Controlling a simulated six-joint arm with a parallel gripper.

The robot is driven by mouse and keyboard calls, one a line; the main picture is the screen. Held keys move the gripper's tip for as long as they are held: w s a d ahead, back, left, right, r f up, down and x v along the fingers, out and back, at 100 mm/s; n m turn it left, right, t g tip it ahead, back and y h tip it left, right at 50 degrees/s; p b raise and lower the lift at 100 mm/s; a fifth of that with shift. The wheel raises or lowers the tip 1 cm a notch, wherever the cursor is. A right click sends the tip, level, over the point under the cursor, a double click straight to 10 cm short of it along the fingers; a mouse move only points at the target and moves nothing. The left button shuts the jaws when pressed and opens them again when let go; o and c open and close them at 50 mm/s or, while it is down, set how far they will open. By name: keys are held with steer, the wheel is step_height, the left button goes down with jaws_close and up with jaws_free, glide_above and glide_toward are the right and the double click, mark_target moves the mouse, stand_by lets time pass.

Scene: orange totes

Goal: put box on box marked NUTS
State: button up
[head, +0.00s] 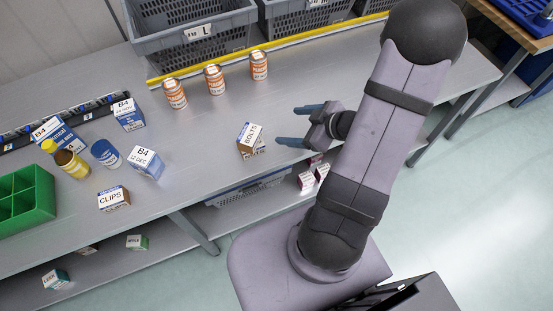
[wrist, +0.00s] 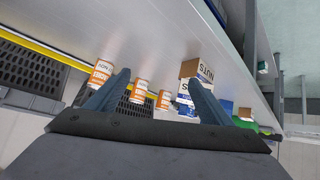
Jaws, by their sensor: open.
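My gripper (head: 300,125) is open and empty, its blue-grey fingers pointing left over the bench. Its fingertips also show in the wrist view (wrist: 158,78). A small cardboard box with a white label (head: 249,135) sits on the bench just left of the fingers, apart from them. Its lettering looks like BOLTS in the head view. In the wrist view, a brown box (wrist: 207,68) near one finger carries upside-down lettering that reads NUTS. I cannot tell whether these are one box or two. A CLIPS box (head: 112,198) lies near the front edge.
Blue-white B4 boxes (head: 146,163) (head: 127,114), a blue-lidded jar (head: 106,153), a yellow bottle (head: 70,162) and a green bin (head: 28,199) stand left. Several orange cans (head: 214,79) line the back before grey totes (head: 192,42). The bench middle is clear.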

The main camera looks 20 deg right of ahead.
steer(key=w+d+r+m+g+h, duration=0.1)
steer(key=d+r+m+g+h, duration=0.2)
steer(key=h, duration=0.4)
steer(key=s+a+r+m+g+y, duration=0.2)
steer(key=s+a+m+g, duration=0.3)
steer(key=s+a, duration=0.8)
steer(key=shift+a+r+g, duration=0.25)
steer(key=shift+a+g, duration=0.15)
steer(key=shift+a, duration=0.2)
